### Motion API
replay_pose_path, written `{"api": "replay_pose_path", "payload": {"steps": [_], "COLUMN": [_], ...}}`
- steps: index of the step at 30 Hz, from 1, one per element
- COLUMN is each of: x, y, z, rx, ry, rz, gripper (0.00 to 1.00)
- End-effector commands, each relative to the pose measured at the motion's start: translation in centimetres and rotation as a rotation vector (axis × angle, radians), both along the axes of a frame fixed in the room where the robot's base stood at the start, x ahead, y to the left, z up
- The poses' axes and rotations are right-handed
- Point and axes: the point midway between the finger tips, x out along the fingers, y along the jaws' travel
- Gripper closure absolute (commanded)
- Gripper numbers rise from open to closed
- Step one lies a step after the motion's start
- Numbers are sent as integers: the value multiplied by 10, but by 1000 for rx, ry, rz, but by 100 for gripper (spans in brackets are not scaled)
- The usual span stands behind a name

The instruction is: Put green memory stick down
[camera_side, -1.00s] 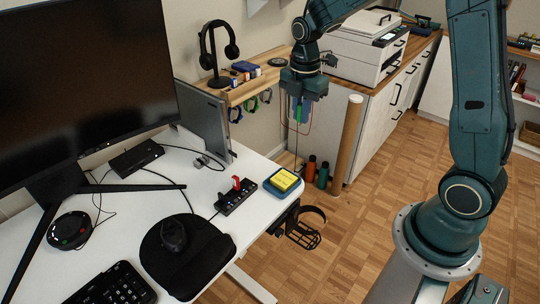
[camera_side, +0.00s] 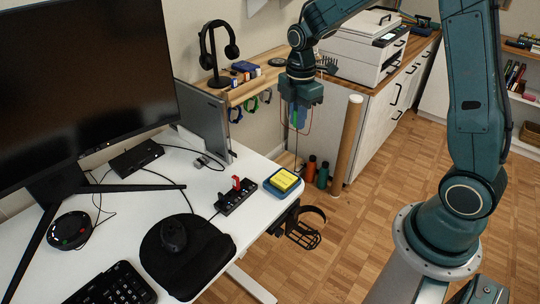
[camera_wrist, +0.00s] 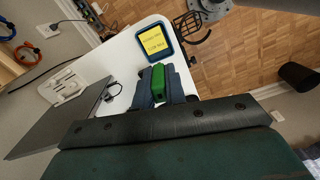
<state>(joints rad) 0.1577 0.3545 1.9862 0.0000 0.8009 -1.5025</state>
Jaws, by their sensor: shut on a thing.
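The green memory stick (camera_wrist: 158,84) is held between the two fingers of my gripper (camera_wrist: 160,88) in the wrist view. In the side view my gripper (camera_side: 296,116) hangs in the air beyond the far right corner of the white desk, with a sliver of the green stick (camera_side: 295,115) showing between its fingers. A red memory stick (camera_side: 236,183) stands upright in the black hub (camera_side: 236,197) on the desk. A yellow sticky-note pad on a blue base (camera_side: 283,181) lies at the desk's right edge, and it also shows in the wrist view (camera_wrist: 155,40).
A wooden shelf (camera_side: 262,84) with headphones (camera_side: 218,54) and small boxes is left of my gripper, with cable loops hanging below. A grey laptop (camera_side: 203,117) stands upright on the desk. A mouse (camera_side: 173,234) rests on a black mat (camera_side: 196,262).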

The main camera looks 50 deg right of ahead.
Motion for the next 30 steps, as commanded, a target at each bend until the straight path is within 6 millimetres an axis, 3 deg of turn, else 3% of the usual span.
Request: {"api": "replay_pose_path", "payload": {"steps": [30], "x": [9], "y": [48], "z": [-74], "rx": [-2], "ry": [3], "rz": [-1015], "gripper": [100]}}
